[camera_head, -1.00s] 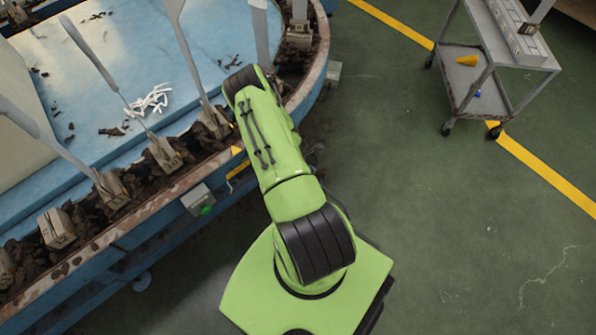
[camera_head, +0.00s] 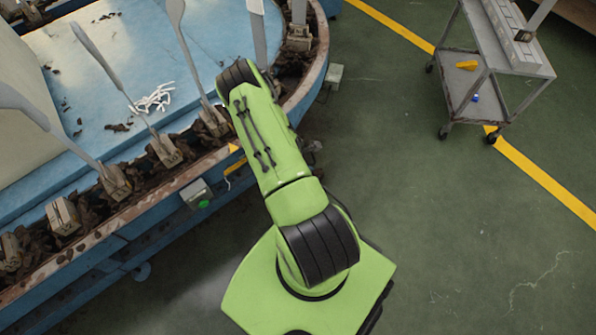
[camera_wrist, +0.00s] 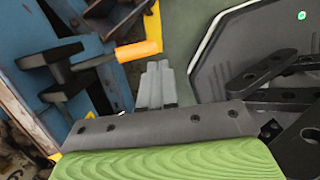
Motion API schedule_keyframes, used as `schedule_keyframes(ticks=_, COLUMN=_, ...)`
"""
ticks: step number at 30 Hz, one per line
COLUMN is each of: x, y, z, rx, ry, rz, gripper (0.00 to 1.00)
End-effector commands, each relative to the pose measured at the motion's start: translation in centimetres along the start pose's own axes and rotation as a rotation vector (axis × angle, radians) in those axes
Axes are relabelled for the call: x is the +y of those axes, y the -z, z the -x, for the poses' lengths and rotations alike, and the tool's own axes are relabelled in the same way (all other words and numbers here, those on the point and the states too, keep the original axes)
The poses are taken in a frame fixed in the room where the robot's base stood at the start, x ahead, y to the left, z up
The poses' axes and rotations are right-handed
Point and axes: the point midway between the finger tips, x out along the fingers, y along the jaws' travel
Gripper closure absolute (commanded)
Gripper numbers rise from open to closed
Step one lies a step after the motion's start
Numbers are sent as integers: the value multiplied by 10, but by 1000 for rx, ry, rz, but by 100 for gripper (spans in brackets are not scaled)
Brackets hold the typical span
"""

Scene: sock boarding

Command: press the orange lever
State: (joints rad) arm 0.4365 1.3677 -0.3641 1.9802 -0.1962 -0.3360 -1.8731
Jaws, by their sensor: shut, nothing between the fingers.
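The orange lever (camera_wrist: 139,50) shows in the wrist view as a short orange cylinder on the end of a dark bar, above and left of my fingertips. My gripper (camera_wrist: 158,66) is shut and empty, its grey fingers side by side. Its tips appear close to the lever's right end; I cannot tell whether they touch. In the head view my green arm hides the gripper. Small yellow-orange parts (camera_head: 234,148) show at the machine's edge left of my arm; I cannot tell which is the lever.
The blue machine (camera_head: 180,205) with upright grey sock forms and a rusty, debris-filled rim fills the left. A grey box with a green button (camera_head: 196,194) sits on its side. A wheeled cart (camera_head: 522,61) stands upper right. The green floor on the right is clear.

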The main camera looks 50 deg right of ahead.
Motion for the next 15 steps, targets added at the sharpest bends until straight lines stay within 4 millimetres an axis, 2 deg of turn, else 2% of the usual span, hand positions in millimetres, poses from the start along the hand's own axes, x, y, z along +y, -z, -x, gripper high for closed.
schedule_keyframes(ticks=1, x=-2, y=0, z=12, rx=1, ry=-2, rz=0, gripper=100)
schedule_keyframes(ticks=9, x=-19, y=0, z=60, rx=0, ry=-3, rz=0, gripper=100)
schedule_keyframes(ticks=15, x=-25, y=0, z=74, rx=0, ry=-4, rz=1, gripper=100)
